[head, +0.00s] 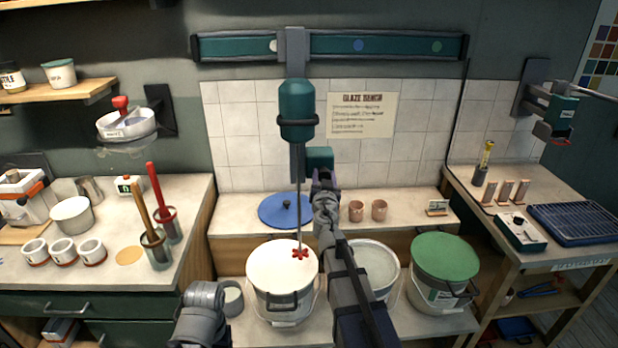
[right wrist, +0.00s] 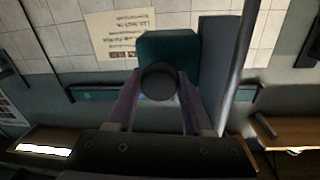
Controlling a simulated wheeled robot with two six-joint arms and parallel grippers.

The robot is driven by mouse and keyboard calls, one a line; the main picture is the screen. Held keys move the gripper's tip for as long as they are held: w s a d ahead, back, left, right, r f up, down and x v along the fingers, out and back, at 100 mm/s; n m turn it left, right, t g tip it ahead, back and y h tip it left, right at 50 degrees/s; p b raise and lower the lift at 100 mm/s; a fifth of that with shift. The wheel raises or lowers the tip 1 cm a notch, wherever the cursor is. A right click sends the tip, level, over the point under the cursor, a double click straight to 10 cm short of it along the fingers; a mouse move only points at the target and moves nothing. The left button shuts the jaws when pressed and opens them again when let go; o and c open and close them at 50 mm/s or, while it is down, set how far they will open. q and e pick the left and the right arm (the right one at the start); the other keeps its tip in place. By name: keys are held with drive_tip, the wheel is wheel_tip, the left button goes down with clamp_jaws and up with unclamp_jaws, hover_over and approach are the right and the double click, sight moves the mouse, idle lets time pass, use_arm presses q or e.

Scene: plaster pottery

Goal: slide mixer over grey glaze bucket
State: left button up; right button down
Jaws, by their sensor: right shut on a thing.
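The mixer (head: 297,105) hangs from a teal wall rail (head: 400,46), at the rail's left part by the white dot. Its thin shaft ends in a red paddle (head: 300,254) over the white bucket (head: 268,270). The grey glaze bucket (head: 383,262) stands to the right, partly hidden by my right arm. My right gripper (head: 323,178) is shut on the mixer's dark round handle knob (right wrist: 158,83), beside a teal block (right wrist: 165,45). Part of my left arm shows at the lower left; its gripper is out of view.
A green-lidded bucket (head: 444,265) stands right of the grey one. A blue lid (head: 286,210) and two clay cups (head: 379,210) sit on the shelf behind. The rail is clear to the right, with blue and green dots.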

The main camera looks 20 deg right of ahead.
drive_tip(key=shift+s+d, duration=0.2)
drive_tip(key=shift+d, duration=0.55)
drive_tip(key=shift+c, duration=1.6)
unclamp_jaws()
drive_tip(key=shift+s+a, duration=0.1)
drive_tip(key=v, duration=0.7)
drive_tip(key=shift+s, duration=0.3)
drive_tip(key=shift+a, duration=0.1)
